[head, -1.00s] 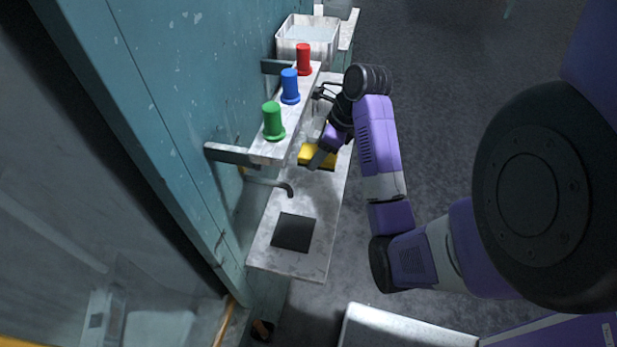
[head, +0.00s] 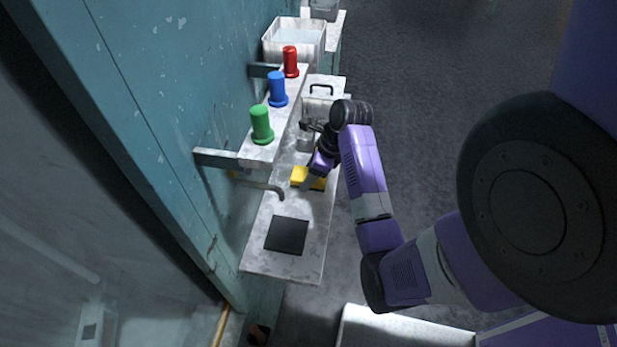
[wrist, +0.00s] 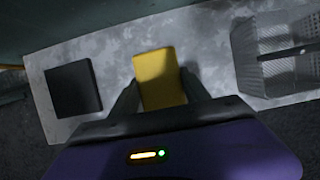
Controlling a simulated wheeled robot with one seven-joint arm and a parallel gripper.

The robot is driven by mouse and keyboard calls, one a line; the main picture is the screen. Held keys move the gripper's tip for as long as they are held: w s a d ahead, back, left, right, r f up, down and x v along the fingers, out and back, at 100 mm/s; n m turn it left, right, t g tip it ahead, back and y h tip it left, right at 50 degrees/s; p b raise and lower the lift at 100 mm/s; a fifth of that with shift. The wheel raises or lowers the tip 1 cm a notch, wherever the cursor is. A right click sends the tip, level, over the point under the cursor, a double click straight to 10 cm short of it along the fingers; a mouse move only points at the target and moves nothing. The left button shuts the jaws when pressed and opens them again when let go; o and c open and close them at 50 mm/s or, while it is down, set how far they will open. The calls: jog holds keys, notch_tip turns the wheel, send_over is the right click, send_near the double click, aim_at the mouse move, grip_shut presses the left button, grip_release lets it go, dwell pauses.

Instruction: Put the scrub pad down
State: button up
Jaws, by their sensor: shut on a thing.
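The scrub pad (wrist: 159,77) is a yellow block, seen in the wrist view between my gripper's two dark fingers. In the head view the yellow pad (head: 301,177) shows over the speckled grey counter (head: 262,260), partly hidden by my gripper (head: 311,183). My gripper (wrist: 160,92) is shut on the pad. I cannot tell whether the pad touches the counter. A flat black square (head: 286,235) lies on the near end of the counter; in the wrist view the black square (wrist: 73,88) is left of the pad, apart from it.
A shelf above the counter holds a green peg (head: 261,125), a blue peg (head: 277,90) and a red peg (head: 290,62). A bent spout (head: 270,187) sticks out over the counter. A mesh basket (wrist: 275,55) stands right of the pad. Bare counter lies between pad and black square.

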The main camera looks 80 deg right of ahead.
jog(key=shift+f, duration=0.75)
jog(key=shift+f, duration=0.1)
jog(key=shift+f, duration=0.25)
